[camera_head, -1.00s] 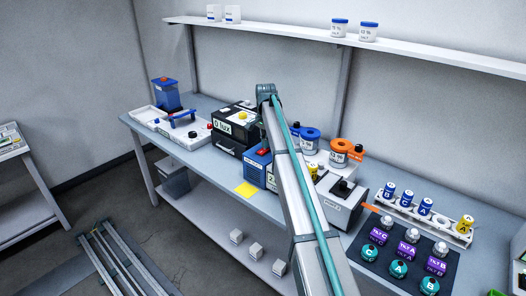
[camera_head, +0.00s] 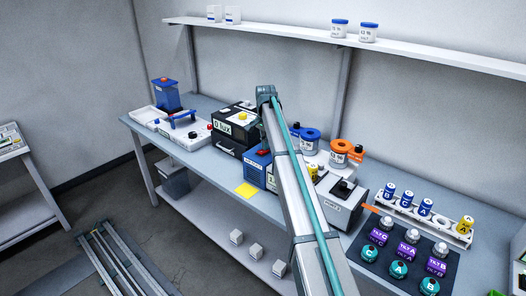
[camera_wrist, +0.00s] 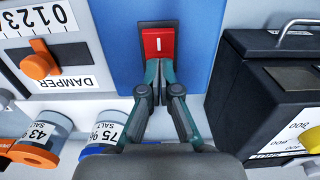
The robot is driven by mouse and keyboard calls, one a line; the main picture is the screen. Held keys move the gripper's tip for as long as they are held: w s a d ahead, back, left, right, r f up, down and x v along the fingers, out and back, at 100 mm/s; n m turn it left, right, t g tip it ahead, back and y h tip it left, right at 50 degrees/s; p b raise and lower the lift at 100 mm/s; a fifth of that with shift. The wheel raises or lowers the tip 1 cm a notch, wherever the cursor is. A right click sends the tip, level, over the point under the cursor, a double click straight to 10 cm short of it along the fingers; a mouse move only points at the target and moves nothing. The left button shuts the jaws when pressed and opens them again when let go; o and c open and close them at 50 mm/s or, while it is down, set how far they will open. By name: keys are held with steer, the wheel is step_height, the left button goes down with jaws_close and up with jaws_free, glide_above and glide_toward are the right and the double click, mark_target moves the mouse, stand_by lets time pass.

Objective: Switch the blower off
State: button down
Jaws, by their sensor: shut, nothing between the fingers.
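The blower is a blue box (camera_head: 256,170) on the bench in the head view, partly hidden behind my arm. Its red switch (camera_head: 263,152) shows on top. In the wrist view the blower's blue face (camera_wrist: 112,50) fills the middle. The red rocker switch (camera_wrist: 158,40) sits there in a dark frame, with a white line mark on it. My gripper (camera_wrist: 160,66) is shut and empty, its fingertips at the lower edge of the rocker in the picture. I cannot tell whether they touch it. My gripper is hidden in the head view.
A white damper panel with an orange knob (camera_wrist: 40,64) lies left of the blower in the wrist view. A black box with a handle (camera_wrist: 275,85) stands close on the right. Jars with blue (camera_wrist: 103,148) and orange (camera_wrist: 35,155) parts are below left.

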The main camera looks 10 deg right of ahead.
steer(key=shift+r+p, duration=1.5)
steer(key=shift+r, duration=1.75)
steer(key=shift+f, duration=0.1)
